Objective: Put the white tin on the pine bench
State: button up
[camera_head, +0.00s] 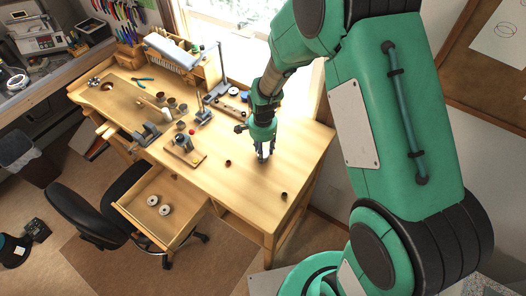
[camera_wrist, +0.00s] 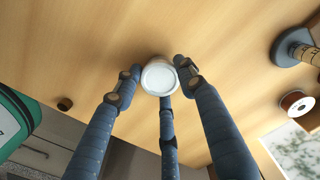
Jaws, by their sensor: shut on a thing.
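The white tin (camera_wrist: 158,78) shows in the wrist view as a pale round lid with a light side wall. My gripper (camera_wrist: 160,84) has its dark blue fingers closed around it. In the head view my gripper (camera_head: 264,153) points down over the right part of the pine bench (camera_head: 245,185), and its fingers mostly hide the tin. The bench's wood grain (camera_wrist: 75,50) shows behind the tin in the wrist view. I cannot tell whether the tin touches the bench top or is just above it.
A small dark cup (camera_head: 228,162) lies left of my gripper, and another (camera_head: 284,196) is near the front right. Tools and a board with a block (camera_head: 184,143) fill the bench's left half. An open drawer (camera_head: 180,225) juts out beside a black chair (camera_head: 85,210).

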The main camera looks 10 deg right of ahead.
jog(key=shift+f, duration=0.15)
jog(key=o, duration=1.2)
jog(key=shift+c, duration=0.2)
notch_tip(320, 180, up, 12)
dwell(0.3)
